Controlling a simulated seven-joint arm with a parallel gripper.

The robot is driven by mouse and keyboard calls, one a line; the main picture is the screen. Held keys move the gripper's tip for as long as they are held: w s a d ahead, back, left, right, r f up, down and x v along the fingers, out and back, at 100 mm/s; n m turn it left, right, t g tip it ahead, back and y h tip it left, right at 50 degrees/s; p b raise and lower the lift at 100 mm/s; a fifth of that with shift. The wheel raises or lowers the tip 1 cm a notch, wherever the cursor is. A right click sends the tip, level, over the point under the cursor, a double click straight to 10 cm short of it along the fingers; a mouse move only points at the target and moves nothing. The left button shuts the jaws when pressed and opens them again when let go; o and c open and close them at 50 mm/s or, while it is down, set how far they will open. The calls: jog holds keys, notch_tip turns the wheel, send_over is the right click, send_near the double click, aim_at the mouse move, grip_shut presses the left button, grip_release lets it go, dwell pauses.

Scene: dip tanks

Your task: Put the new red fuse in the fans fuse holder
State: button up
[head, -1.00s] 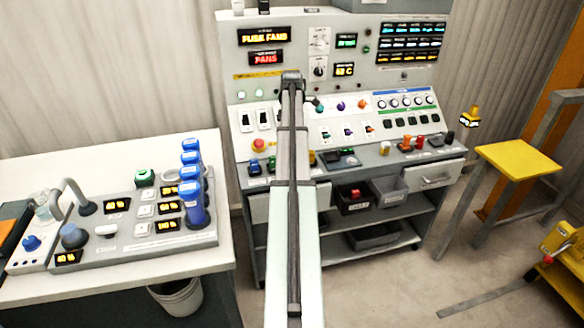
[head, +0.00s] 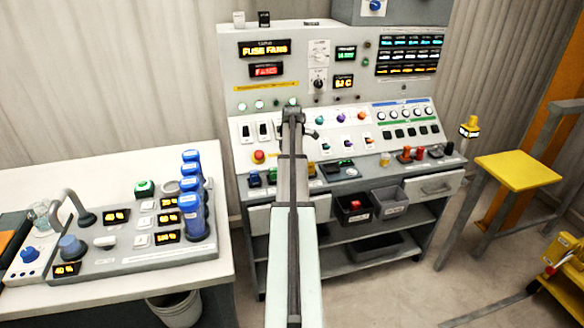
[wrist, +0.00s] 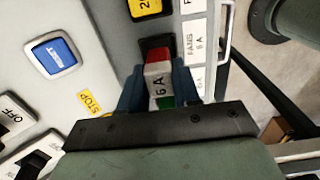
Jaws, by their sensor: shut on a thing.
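In the wrist view, my gripper (wrist: 157,92) is shut on a red fuse (wrist: 158,72) with a pale face marked 6 A. A finger lies on each side of it. The fuse is in line with a yellow fuse (wrist: 145,7) above and a green part below, partly hidden by my gripper. A label reading FANS (wrist: 194,40) is beside it, marking the fans fuse holder. I cannot tell whether the fuse is fully seated or lifted. In the head view, my arm hides the fingertips and this fuse.
The panel display (head: 264,49) reads FUSE FANS, with a red FANS display below it. A dark bin (head: 352,216) holds a red item; a grey bin (head: 390,207) is beside it. Coloured parts (head: 420,153) stand on the ledge at right. A blue button (wrist: 55,57) is near my gripper.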

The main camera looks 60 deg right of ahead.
jog(key=shift+f, duration=1.05)
jog(key=o, duration=1.1)
jog(key=shift+f, duration=0.1)
jog(key=shift+c, duration=0.2)
notch_tip(320, 180, up, 12)
jog(key=shift+r, duration=0.15)
